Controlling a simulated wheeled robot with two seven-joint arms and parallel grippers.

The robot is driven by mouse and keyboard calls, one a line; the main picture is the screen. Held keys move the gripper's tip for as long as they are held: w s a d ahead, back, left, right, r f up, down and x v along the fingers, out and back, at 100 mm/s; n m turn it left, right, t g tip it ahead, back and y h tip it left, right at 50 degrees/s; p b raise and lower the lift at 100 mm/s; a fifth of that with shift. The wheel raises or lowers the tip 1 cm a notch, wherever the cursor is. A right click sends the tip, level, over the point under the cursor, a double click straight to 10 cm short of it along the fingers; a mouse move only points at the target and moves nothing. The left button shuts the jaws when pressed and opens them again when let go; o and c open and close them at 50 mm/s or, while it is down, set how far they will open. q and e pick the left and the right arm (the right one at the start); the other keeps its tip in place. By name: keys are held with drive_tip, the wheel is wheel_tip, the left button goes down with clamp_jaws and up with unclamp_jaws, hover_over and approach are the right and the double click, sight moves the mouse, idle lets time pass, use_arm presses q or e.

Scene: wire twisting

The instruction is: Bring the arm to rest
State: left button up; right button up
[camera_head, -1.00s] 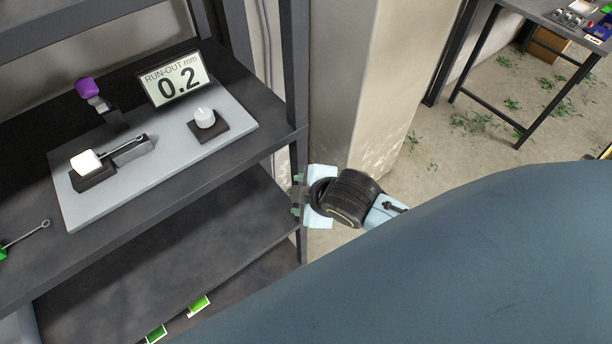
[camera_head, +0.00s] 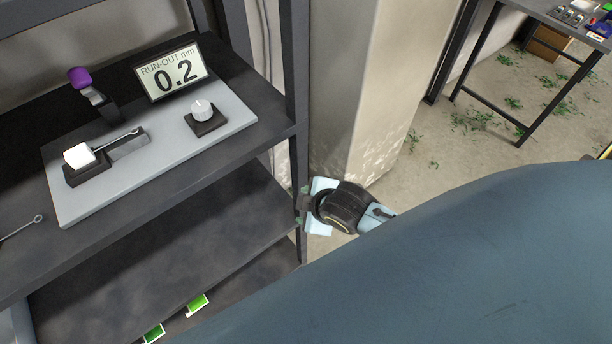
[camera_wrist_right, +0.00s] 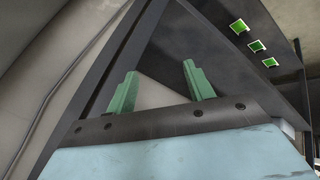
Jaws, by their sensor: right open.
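My right gripper (camera_head: 302,207) is beside the front corner post of the dark shelf unit in the head view, with its black wrist and pale blue parts behind it. The right wrist view shows its two green fingers (camera_wrist_right: 160,85) standing apart with nothing between them. It is open and empty. I cannot tell from the head view whether it touches the post. My left gripper is not in view.
The dark shelf (camera_head: 180,180) holds a grey plate (camera_head: 165,165) with a white block (camera_head: 79,156), a knob (camera_head: 203,110) and a display (camera_head: 172,75) reading 0.2. A thin ringed rod (camera_head: 22,228) lies at left. A pillar (camera_head: 375,90) stands behind my gripper.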

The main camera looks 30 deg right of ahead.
idle(0.3)
drive_tip(key=s+d+f+m+g+b, duration=0.1)
drive_tip(key=s+d+f+m+b, duration=0.15)
drive_tip(key=f, duration=0.75)
drive_tip(key=s+d+f+m+g+h+b, duration=0.1)
drive_tip(key=s+f+b, duration=0.25)
drive_tip(key=f, duration=0.65)
drive_tip(key=s+d+f+m+g+b, duration=0.15)
drive_tip(key=s+f, duration=0.25)
drive_tip(key=f, duration=0.6)
drive_tip(key=s+f+m+g+b, duration=0.1)
drive_tip(key=s+f+b, duration=0.2)
drive_tip(key=s+f, duration=0.5)
drive_tip(key=s+f+m+g+b, duration=0.1)
drive_tip(key=s+f+m+b, duration=0.1)
drive_tip(key=s+f, duration=0.6)
drive_tip(key=s+b, duration=0.1)
drive_tip(key=s, duration=0.4)
drive_tip(key=shift+s+d+f+m+g, duration=0.3)
drive_tip(key=shift+s+d+f+g, duration=0.05)
drive_tip(key=shift+s, duration=0.05)
